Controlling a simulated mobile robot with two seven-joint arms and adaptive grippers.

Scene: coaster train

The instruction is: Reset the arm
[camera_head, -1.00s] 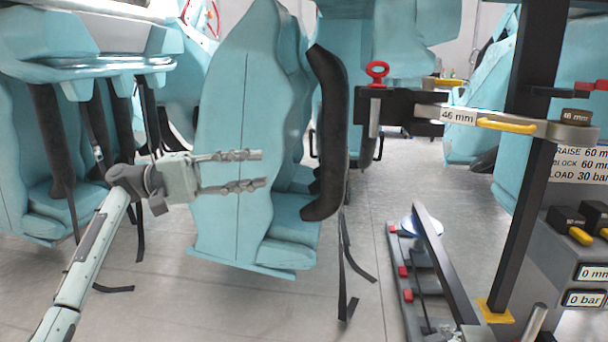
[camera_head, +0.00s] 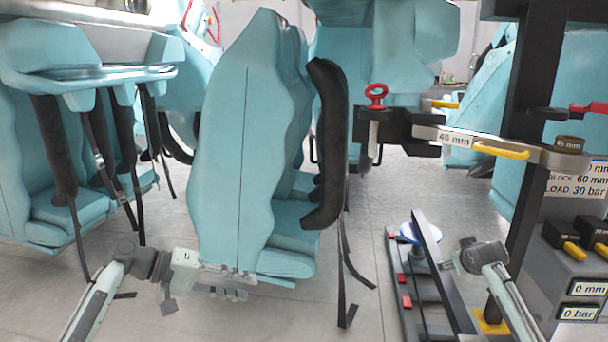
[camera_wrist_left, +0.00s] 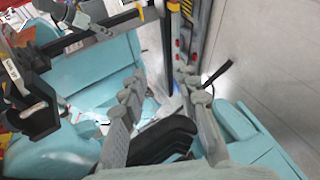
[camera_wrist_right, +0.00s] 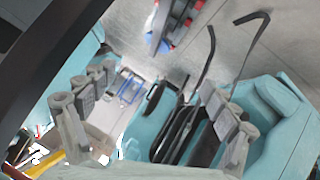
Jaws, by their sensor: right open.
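My left gripper (camera_head: 243,284) is low at the front of the pale blue seat (camera_head: 240,140), near the seat's bottom edge. In the left wrist view its two fingers (camera_wrist_left: 160,88) stand apart with nothing between them. My right forearm comes in from the lower right in the head view, beside the dark post; its fingers are not clear there. In the right wrist view the right gripper (camera_wrist_right: 155,100) has its fingers wide apart and empty. Both grippers appear to hold nothing.
A black post (camera_head: 524,150) carries a grey bar with a 46 mm label (camera_head: 456,139) and a red-ringed pin (camera_head: 376,98). A rail with red blocks (camera_head: 404,285) lies on the floor. A gauge box (camera_head: 580,270) stands at right. Grey floor (camera_head: 300,315) is open in front.

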